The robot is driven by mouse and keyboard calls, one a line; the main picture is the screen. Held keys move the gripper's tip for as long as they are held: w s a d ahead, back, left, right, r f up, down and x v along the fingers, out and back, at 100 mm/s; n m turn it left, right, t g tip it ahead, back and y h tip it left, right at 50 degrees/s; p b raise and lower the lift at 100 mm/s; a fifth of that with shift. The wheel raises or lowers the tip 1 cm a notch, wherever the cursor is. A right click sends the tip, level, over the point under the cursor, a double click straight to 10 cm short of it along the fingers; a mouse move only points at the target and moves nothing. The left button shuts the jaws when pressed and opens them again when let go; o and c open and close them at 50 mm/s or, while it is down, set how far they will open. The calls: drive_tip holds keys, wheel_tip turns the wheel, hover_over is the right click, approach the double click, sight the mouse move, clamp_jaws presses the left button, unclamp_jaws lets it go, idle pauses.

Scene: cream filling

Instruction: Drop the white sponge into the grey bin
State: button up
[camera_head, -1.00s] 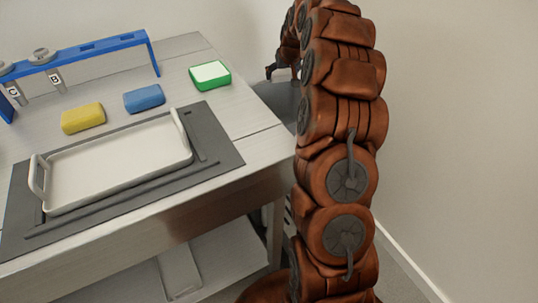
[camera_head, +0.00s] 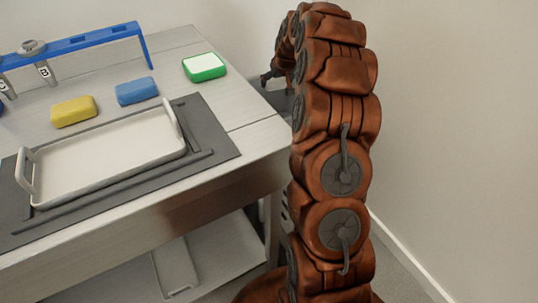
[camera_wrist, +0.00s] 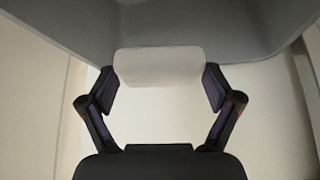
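The white sponge (camera_wrist: 160,66) is a pale rounded block between the fingertips of my gripper (camera_wrist: 158,80) in the wrist view. The fingers are spread to the sponge's width and meet its two sides, so the gripper looks shut on it. The grey bin (camera_wrist: 60,25) fills the top of the wrist view, its wall beyond and around the sponge. The sponge is near or over the bin; its exact height is unclear. In the head view a part of the grey bin (camera_head: 281,101) shows beside the table, mostly hidden behind my arm.
The metal table (camera_head: 240,105) holds a white tray (camera_head: 105,158) on a dark mat, a yellow sponge (camera_head: 74,111), a blue sponge (camera_head: 137,91), a green-and-white sponge (camera_head: 204,67) and a blue rack (camera_head: 85,43). A bare wall stands right of my arm.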

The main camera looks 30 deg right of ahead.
drive_tip(key=shift+o, duration=0.5)
drive_tip(key=shift+r, duration=0.1)
drive_tip(key=v, duration=1.2)
idle(0.4)
